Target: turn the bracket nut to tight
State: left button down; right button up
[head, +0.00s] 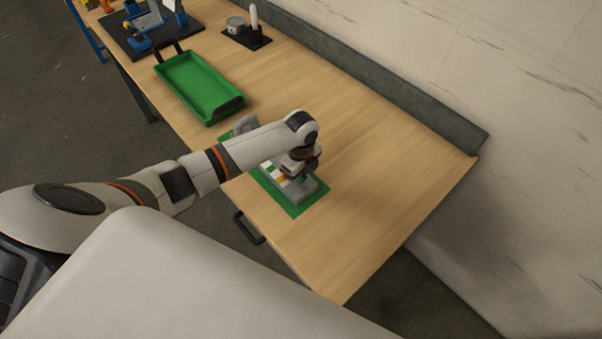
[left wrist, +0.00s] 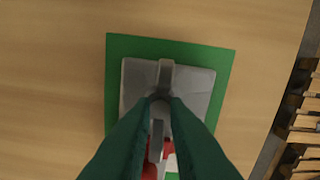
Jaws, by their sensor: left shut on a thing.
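The grey bracket base plate (head: 308,189) lies on a green mat (head: 292,208) near the table's front edge. In the left wrist view the plate (left wrist: 200,85) shows with a grey bar (left wrist: 165,72) on it. My left gripper (head: 300,172) is over the plate, pointing down. In the left wrist view its two dark fingers (left wrist: 160,108) are closed around a small round thing at the middle of the plate, which appears to be the bracket nut. The fingers hide most of it, and I cannot tell how tight it is. My right gripper is not in view.
A green tray (head: 198,88) with dark handles stands further left on the table. Beyond it are a black mat with blue parts (head: 140,42) and a small holder (head: 246,36). A grey ledge (head: 400,90) runs along the back. The table's right part is clear.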

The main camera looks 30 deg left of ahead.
pick_arm(q)
jog(key=shift+r, duration=0.1)
jog(key=c, duration=1.4)
grip_release()
jog(key=shift+r, duration=0.5)
notch_tip(320, 180, up, 11)
jog(key=b, duration=0.3)
jog(key=shift+b, duration=0.35)
jog(key=shift+s+f, duration=0.1)
